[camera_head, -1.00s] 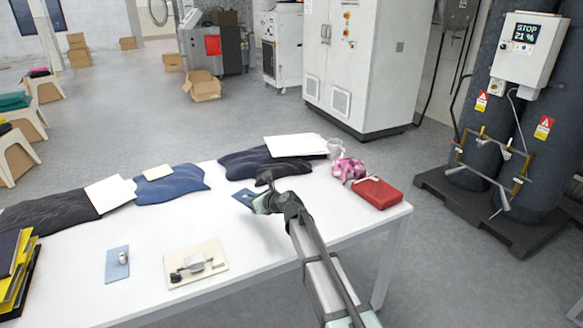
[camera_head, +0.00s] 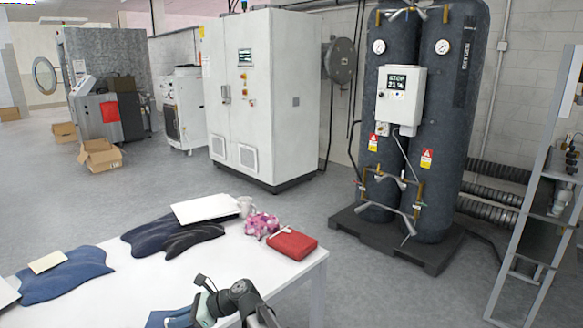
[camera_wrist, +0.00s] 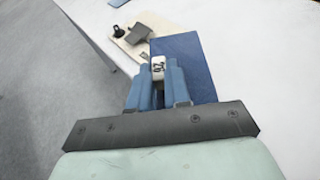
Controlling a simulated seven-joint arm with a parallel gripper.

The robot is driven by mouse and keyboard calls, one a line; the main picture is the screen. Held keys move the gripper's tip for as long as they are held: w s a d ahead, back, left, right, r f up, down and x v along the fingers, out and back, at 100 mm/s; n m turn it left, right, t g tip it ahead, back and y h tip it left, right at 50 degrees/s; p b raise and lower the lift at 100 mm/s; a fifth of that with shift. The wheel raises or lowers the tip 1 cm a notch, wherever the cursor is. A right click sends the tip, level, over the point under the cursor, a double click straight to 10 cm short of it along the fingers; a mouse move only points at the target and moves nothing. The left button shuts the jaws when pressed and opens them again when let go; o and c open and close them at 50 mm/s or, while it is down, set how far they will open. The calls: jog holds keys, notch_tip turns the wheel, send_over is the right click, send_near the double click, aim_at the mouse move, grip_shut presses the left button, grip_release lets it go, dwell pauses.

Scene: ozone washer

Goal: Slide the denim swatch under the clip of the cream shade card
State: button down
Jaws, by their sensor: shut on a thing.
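The denim swatch (camera_wrist: 190,60) is a flat dark blue piece, seen ahead of my fingers in the wrist view. My gripper (camera_wrist: 158,72) is shut on the swatch's white marked tab (camera_wrist: 158,66), between its blue fingers. A blue corner of the swatch (camera_head: 157,319) shows at the bottom of the head view, beside my gripper (camera_head: 188,316). The cream shade card (camera_wrist: 128,42) lies on the table beyond the swatch, to the upper left in the wrist view. Its dark grey clip (camera_wrist: 140,32) is partly close to the swatch's edge. Whether they touch cannot be told.
A blue card (camera_wrist: 118,2) lies beyond the cream card. The table edge is close to my gripper.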

jog(key=w+d+m+t+h, duration=0.1)
jog(key=d+m+t, duration=0.3)
jog(key=d, duration=1.9)
jog(key=w+d+m+t+h, duration=0.1)
jog(key=w+d+m+t, duration=0.2)
jog(key=d, duration=2.1)
jog(key=shift+w+d+f+m+t+h, duration=0.35)
jog(key=shift+m+t, duration=0.35)
jog(key=shift+t, duration=0.5)
jog(key=a+n+g+y, duration=0.1)
jog(key=a+n+g, duration=0.1)
jog(key=a, duration=1.4)
jog(key=a+r+n+g, duration=0.1)
jog(key=a+n+g, duration=0.2)
jog(key=a, duration=1.3)
jog(key=a+n+g+y, duration=0.1)
jog(key=a+n+g, duration=0.2)
jog(key=a, duration=1.3)
jog(key=shift+w+r+g+y, duration=0.35)
jog(key=shift+w+g, duration=0.05)
jog(key=shift+g, duration=0.3)
jog(key=w+a, duration=0.2)
jog(key=a, duration=0.4)
jog(key=t, duration=0.1)
send_over(174, 305)
jog(key=shift+m, duration=0.4)
jog(key=shift+f, duration=5)
jog(key=c, duration=1.1)
grip_release()
jog(key=shift+f, duration=0.1)
